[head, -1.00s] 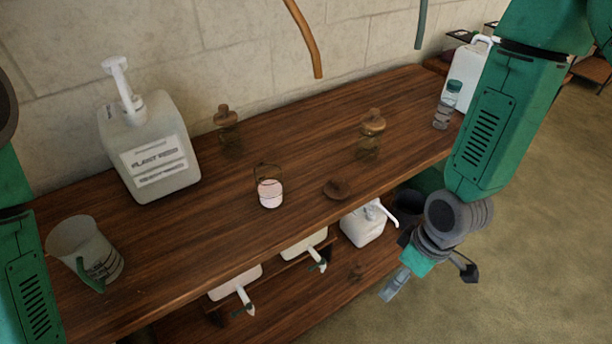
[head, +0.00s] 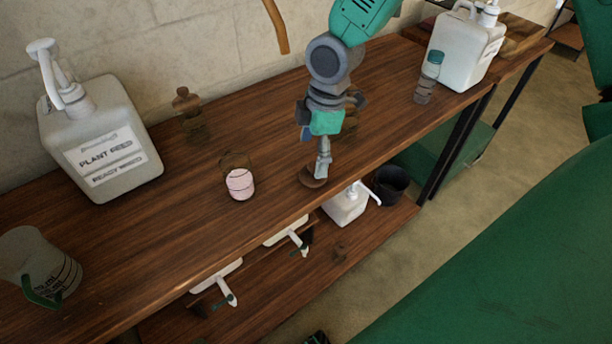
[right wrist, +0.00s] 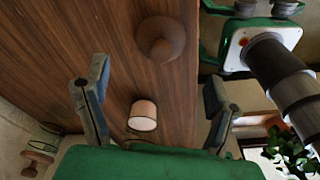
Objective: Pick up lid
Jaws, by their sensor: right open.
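The loose lid (head: 313,181) is a small round brown wooden lid lying on the wooden table near its front edge. In the right wrist view the lid (right wrist: 160,42) shows its knob, beyond the fingertips and roughly between them. My right gripper (head: 322,165) points down just above the lid and covers part of it in the head view. In the right wrist view my right gripper (right wrist: 157,75) has its fingers wide apart with nothing between them. Contact with the lid cannot be told. My left gripper is out of view.
A small pale pink jar (head: 240,184) stands left of the lid. A lidded glass jar (head: 190,118) stands farther back; another is partly behind my right gripper. Large pump jugs (head: 100,140) and (head: 465,48) flank the table.

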